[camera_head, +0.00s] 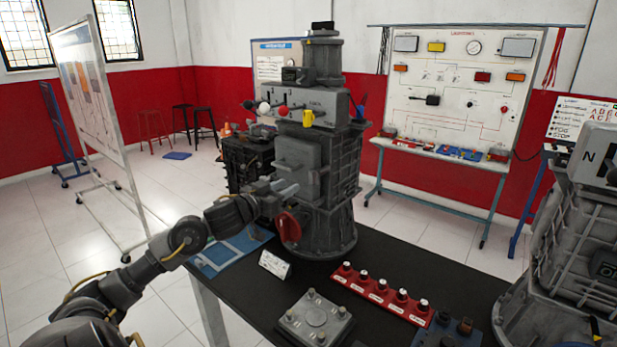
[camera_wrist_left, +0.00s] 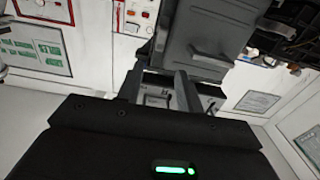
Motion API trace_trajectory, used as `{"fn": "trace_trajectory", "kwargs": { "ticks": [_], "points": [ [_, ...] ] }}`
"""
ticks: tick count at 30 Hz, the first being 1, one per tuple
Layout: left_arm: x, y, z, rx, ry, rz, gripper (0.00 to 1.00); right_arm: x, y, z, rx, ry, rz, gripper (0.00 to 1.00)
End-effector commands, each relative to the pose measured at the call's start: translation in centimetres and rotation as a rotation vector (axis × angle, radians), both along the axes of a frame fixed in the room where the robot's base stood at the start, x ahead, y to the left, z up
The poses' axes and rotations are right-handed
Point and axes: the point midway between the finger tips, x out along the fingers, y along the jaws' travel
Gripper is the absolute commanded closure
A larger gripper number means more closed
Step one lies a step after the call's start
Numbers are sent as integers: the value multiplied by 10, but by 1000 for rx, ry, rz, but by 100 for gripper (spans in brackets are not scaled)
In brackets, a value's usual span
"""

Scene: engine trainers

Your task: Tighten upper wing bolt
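The grey engine trainer (camera_head: 335,170) stands upright on the dark table, with a flat grey cover (camera_head: 297,155) on its near side. The cover also shows close up in the left wrist view (camera_wrist_left: 205,40). My left gripper (camera_head: 285,190) is at the lower part of this cover, above a red round part (camera_head: 289,226). In the left wrist view its two fingers (camera_wrist_left: 160,88) are spread, with a visible gap between them. I cannot make out the upper wing bolt for certain; small dark details beyond the fingers are too unclear to name. My right gripper is not in view.
The dark table (camera_head: 385,265) holds a red strip with several knobs (camera_head: 380,290), a grey plate box (camera_head: 314,318), a small white card (camera_head: 275,264) and a blue panel (camera_head: 228,252). Another machine (camera_head: 575,250) stands at the right. A wiring board (camera_head: 455,85) is behind.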

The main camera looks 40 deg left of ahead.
Motion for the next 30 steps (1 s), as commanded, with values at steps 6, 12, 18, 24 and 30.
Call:
{"fn": "trace_trajectory", "kwargs": {
  "ticks": [6, 12, 18, 24, 30],
  "points": [
    [17, 1, 2, -2, -1, 2, 64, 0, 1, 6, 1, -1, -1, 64],
    [50, 1, 3, -3, 0, 3, 64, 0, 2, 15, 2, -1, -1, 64],
    [83, 1, 2, -2, 0, 2, 64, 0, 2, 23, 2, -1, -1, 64],
    [103, 2, 0, 0, 2, 2, 64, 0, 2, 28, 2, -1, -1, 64],
    [107, 2, -2, 1, 3, 2, 64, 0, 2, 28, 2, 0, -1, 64]
  ]
}}
